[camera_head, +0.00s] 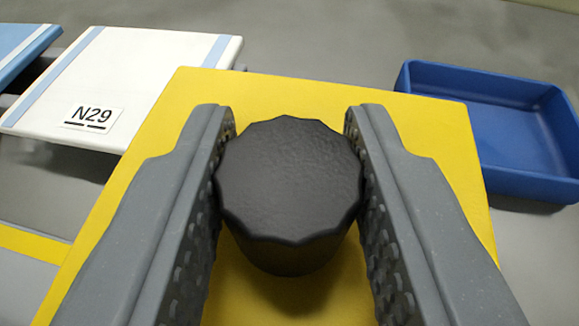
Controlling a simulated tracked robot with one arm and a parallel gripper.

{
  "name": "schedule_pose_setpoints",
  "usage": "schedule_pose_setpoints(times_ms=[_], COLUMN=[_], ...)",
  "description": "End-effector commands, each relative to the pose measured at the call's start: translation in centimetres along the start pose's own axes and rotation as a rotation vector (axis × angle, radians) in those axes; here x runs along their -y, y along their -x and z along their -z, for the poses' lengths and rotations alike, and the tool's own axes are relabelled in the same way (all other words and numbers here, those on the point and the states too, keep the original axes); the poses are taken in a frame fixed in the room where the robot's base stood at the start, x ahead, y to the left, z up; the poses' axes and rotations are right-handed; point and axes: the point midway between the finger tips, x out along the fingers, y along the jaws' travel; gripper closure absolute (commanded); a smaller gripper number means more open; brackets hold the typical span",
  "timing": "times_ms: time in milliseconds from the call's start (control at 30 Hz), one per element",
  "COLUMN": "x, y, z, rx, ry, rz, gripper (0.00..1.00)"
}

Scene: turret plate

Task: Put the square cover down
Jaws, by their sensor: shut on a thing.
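The square cover (310,95) is a flat yellow plate with a black faceted knob (290,180) at its middle. My gripper (290,130) is shut on the knob, with one grey ridged finger on each side. The cover fills the middle of the head view, slightly turned. It hides most of what lies beneath it, and I cannot tell whether it rests on something or is held in the air.
A white panel (140,70) with a light blue stripe and the label N29 (92,116) is at the upper left. A blue open bin (510,160) stands at the right. A yellow strip (35,243) marks the grey floor (330,35).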

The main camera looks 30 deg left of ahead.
Motion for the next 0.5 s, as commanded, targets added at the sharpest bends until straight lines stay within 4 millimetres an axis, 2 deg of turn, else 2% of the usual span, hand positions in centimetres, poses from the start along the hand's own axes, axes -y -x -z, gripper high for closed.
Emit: schedule_pose_setpoints(times_ms=[33,67,100,133,500], x=[-0.01,-0.01,-0.02,-0.02,-0.06], y=[-0.05,-0.04,-0.03,-0.03,0.26], z=[-0.15,-0.11,-0.08,-0.08,0.12], rx=[0.0,0.0,-0.001,-0.001,0.0], ry=[0.0,0.0,0.0,0.0,0.0], rz=[0.0,0.0,0.0,0.0,-0.001], gripper=[1.0,0.62,0.51,0.48,0.48])
